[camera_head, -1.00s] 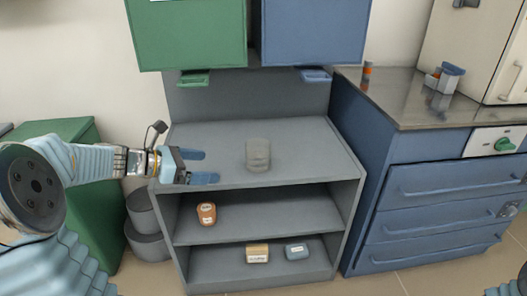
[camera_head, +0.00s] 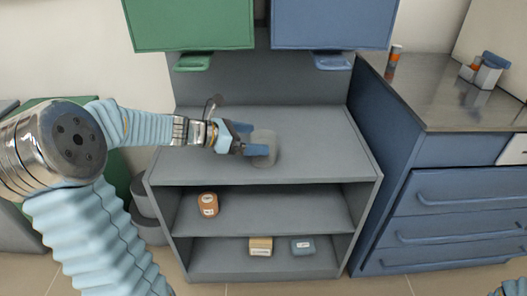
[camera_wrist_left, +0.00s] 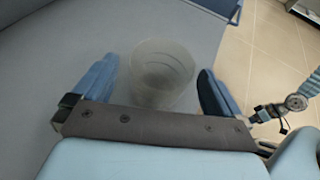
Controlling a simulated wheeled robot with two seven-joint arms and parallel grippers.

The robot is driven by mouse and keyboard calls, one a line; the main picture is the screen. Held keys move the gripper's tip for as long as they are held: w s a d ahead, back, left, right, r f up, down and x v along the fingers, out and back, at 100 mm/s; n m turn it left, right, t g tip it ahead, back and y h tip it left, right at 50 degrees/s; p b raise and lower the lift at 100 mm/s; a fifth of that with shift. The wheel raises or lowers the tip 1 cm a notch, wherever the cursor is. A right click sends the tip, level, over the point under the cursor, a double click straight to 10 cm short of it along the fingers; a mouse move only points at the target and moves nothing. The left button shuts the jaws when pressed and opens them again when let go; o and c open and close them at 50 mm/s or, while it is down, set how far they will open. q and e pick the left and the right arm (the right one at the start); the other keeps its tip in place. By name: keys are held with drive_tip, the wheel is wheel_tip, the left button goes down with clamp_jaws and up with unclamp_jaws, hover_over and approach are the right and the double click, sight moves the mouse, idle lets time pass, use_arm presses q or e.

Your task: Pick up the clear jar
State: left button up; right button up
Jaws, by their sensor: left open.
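The clear jar (camera_head: 264,146) stands upright on the grey top shelf of the cabinet. It also shows in the left wrist view (camera_wrist_left: 160,75), where it looks round and empty. My left gripper (camera_head: 252,143) is open at the jar, coming in from the left. In the left wrist view the two blue fingers (camera_wrist_left: 155,85) lie on either side of the jar, with a gap between the jar and each finger. In the head view the fingers cover part of the jar's left side. My right gripper is not seen clearly; only a bit of my right arm shows at the bottom right corner.
The grey shelf unit (camera_head: 330,165) holds an orange-brown jar (camera_head: 208,204) on its middle shelf, and a tan container (camera_head: 260,246) and a blue-grey container (camera_head: 302,246) below. Green (camera_head: 190,25) and blue (camera_head: 333,25) cabinets hang above. A blue drawer cabinet (camera_head: 440,200) stands at right.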

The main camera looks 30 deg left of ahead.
sight(274, 139)
use_arm(q)
drive_tip(key=x, duration=0.5)
drive_tip(key=shift+w+d+r, duration=0.15)
drive_tip(key=shift+d+r, duration=0.1)
drive_tip(key=shift+d, duration=0.05)
drive_tip(key=shift+c, duration=0.5)
drive_tip(key=c, duration=0.8)
